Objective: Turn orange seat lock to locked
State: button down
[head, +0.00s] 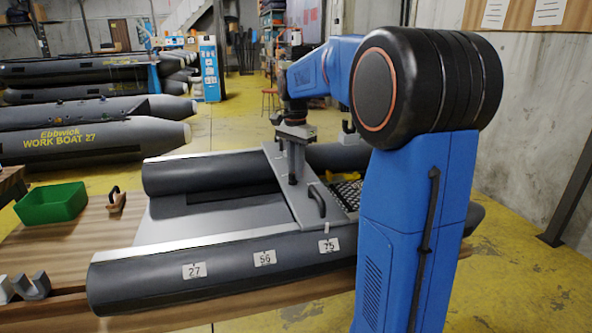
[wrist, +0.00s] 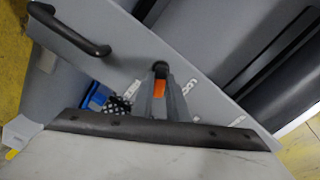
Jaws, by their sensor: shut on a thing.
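The orange seat lock (wrist: 160,88) shows in the wrist view as a small orange piece with a black rounded end, on the grey seat board (wrist: 125,55). My gripper (wrist: 161,104) is shut on the lock, its grey fingers close around it. In the head view my gripper (head: 292,178) points down onto the seat board (head: 282,165), which lies across the grey boat (head: 200,260). The lock is hidden there behind the fingers.
A black grab handle (head: 317,200) stands on the seat board close to my gripper. A green bin (head: 50,204) and a wooden-based handle (head: 116,201) are on the workbench at left. More boats are stacked behind.

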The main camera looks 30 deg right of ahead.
jog(key=n, duration=0.6)
jog(key=shift+w+a+n, duration=0.15)
jog(key=shift+w+n, duration=0.15)
jog(key=n, duration=0.5)
jog(key=shift+w+a+r, duration=0.1)
jog(key=shift+w+a, duration=0.05)
jog(key=shift+a, duration=0.1)
jog(key=shift+n, duration=0.4)
jog(key=c, duration=1.7)
grip_release()
notch_tip(320, 180, up, 17)
jog(key=shift+r, duration=0.15)
jog(key=shift+a, duration=0.1)
